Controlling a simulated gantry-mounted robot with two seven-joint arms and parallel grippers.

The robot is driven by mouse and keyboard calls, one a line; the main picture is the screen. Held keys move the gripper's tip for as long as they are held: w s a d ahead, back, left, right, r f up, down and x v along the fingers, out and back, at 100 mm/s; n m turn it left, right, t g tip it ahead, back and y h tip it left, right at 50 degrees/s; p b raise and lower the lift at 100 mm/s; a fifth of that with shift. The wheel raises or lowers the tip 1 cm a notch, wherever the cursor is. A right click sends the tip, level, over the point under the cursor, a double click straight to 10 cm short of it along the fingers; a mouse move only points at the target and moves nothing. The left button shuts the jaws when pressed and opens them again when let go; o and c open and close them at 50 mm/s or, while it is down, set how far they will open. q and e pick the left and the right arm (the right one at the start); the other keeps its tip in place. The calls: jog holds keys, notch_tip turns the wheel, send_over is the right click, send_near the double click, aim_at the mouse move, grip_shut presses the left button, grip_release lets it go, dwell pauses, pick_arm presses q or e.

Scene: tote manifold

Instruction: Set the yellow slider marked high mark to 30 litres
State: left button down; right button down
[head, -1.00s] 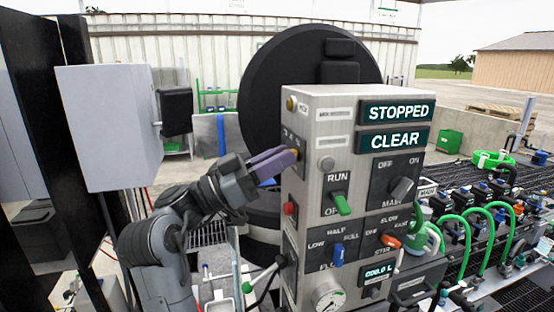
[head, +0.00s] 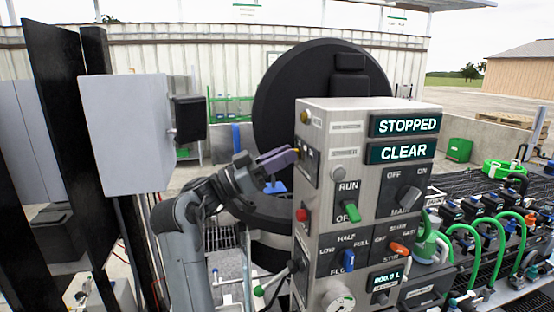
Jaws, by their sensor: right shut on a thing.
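The grey control box (head: 333,130) stands in the middle of the head view. Its narrow left side face carries a dark plate (head: 309,163), seen at a steep angle. I cannot read the scale or the high mark label.
A yellow knob (head: 304,117) sits above the plate and a red button (head: 301,215) below it. The front face has displays reading STOPPED (head: 408,124) and CLEAR (head: 403,151). A grey cabinet (head: 125,135) hangs at left. Green hoses (head: 465,240) run at right.

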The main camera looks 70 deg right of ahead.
jog(key=c, duration=1.3)
grip_release()
jog(key=shift+w+d+f, duration=0.1)
jog(key=shift+w+d, duration=0.1)
jog(key=shift+o, duration=1.3)
jog(key=b+v, duration=0.3)
jog(key=v, duration=0.7)
jog(key=shift+w+a, duration=0.25)
jog(key=shift+f, duration=0.15)
